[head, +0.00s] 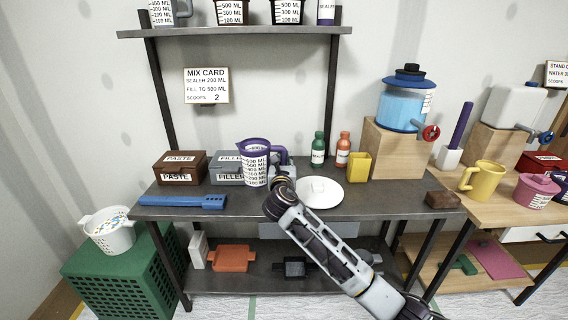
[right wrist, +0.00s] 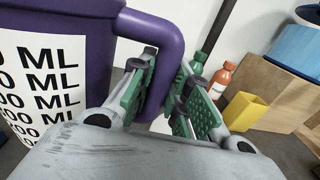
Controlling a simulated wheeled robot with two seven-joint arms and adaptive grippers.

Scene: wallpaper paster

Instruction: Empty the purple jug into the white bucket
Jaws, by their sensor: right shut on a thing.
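The purple jug (head: 254,164) has a white scale label and looks upright over the middle of the dark workbench; I cannot tell whether its base touches the top. My right gripper (head: 284,165) is shut on the jug's handle, at the jug's right side. In the right wrist view the green finger pads (right wrist: 160,90) close around the purple handle (right wrist: 164,40), and the jug body (right wrist: 70,60) fills the left. The jug's contents are hidden. The white bucket (head: 108,236), with colourful bits inside, stands on a green crate at the far left. My left gripper is not in view.
On the workbench (head: 190,213) are a blue tool (head: 182,201), paste box (head: 180,168), filler box (head: 227,168), white disc (head: 320,192), yellow cup (head: 359,167) and two bottles. The green crate (head: 122,275) is lower than the bench. A shelf (head: 235,32) hangs above.

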